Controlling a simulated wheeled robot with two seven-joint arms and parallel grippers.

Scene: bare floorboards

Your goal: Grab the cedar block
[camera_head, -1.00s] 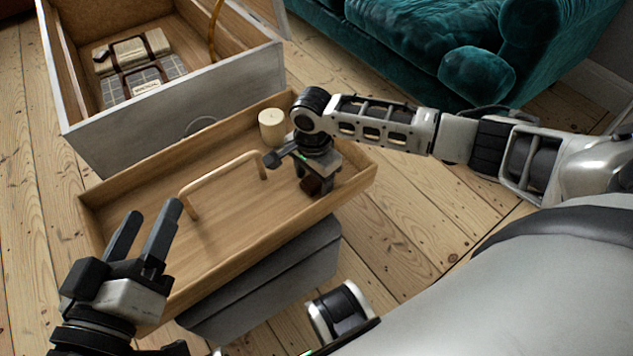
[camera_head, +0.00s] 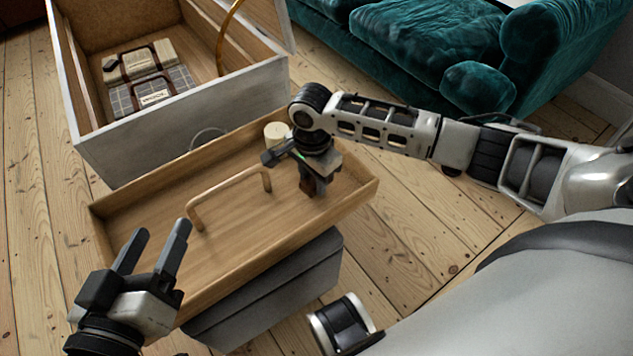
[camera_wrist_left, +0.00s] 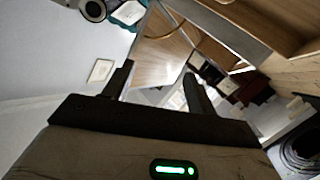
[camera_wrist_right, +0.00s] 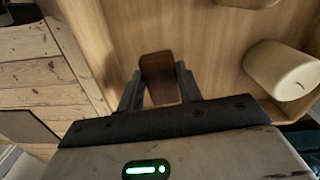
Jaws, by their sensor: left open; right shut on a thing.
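The cedar block, a small red-brown block (camera_wrist_right: 160,78), is between the fingers of my right gripper (camera_wrist_right: 158,90) in the right wrist view. My right gripper is shut on it. In the head view the block (camera_head: 307,186) shows only in part beneath my right gripper (camera_head: 312,182), at the right end of the wooden tray (camera_head: 225,270). I cannot tell whether it touches the tray floor. My left gripper (camera_head: 155,250) is open and empty, at the tray's front left corner; its fingers (camera_wrist_left: 160,85) also show apart in the left wrist view.
A wooden arched handle (camera_head: 230,180) rises from the tray. A grey box (camera_head: 270,295) is under the tray. An open drawer (camera_head: 190,115) holding packages lies behind, with a teal sofa (camera_head: 420,40) beyond.

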